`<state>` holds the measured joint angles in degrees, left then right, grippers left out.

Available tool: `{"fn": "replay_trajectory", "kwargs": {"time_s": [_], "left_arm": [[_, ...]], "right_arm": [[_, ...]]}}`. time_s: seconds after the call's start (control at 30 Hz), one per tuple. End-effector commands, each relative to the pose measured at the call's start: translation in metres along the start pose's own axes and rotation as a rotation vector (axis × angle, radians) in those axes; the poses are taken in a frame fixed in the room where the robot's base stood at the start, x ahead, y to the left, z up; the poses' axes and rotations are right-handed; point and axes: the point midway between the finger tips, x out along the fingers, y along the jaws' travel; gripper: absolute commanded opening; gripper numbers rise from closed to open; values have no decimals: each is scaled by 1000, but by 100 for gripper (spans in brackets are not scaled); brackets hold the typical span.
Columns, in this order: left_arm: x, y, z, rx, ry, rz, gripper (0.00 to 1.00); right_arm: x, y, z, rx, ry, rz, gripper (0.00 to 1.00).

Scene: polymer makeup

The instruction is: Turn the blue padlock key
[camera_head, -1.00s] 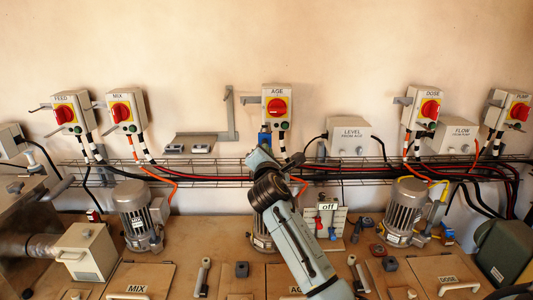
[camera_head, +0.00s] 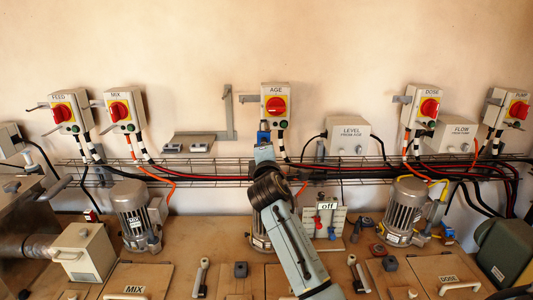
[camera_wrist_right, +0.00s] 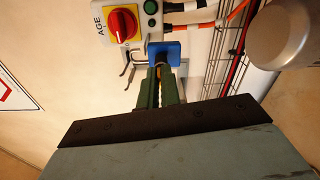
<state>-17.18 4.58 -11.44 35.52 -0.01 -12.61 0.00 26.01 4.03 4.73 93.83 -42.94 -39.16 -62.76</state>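The blue padlock (camera_head: 263,137) hangs below the AGE switch box (camera_head: 275,101). In the right wrist view its blue body (camera_wrist_right: 173,49) sits straight ahead of my right gripper (camera_wrist_right: 160,69). The two green fingers point at the padlock with a narrow gap between them. Their tips are at its face, where something small and dark shows. The key is mostly hidden by the fingers, so I cannot tell if they grip it. In the head view my right gripper (camera_head: 263,152) is just below the padlock. My left gripper is in neither view.
A wire cable tray (camera_head: 220,172) with black and red cables runs along the wall behind the arm. Metal hooks (camera_wrist_right: 130,68) hang beside the padlock. A grey cylinder (camera_wrist_right: 277,35) is close at the upper right of the wrist view. Motors (camera_head: 405,210) stand on the bench.

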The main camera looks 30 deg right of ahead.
Motion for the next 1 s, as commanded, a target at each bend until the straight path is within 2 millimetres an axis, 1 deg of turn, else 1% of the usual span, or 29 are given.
{"fn": "replay_trajectory", "kwargs": {"time_s": [0.4, 0.43, 0.5, 0.57, 0.6, 0.87, 1.0], "left_arm": [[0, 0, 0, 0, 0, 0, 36], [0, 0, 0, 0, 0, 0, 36], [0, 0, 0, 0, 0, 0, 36], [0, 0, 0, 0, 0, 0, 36], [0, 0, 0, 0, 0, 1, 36], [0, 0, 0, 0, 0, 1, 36], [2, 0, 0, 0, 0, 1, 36]], "right_arm": [[0, 0, 0, 6, 0, -1, 0], [0, 0, 0, 6, 0, -1, 7], [0, 0, 0, 5, 0, -1, 17], [0, 0, 0, 5, 0, -1, 24], [0, 0, 0, 5, 0, -1, 26], [-1, 0, 0, 5, 0, 0, 26], [-9, -1, 0, 4, 1, 0, 26]]}}
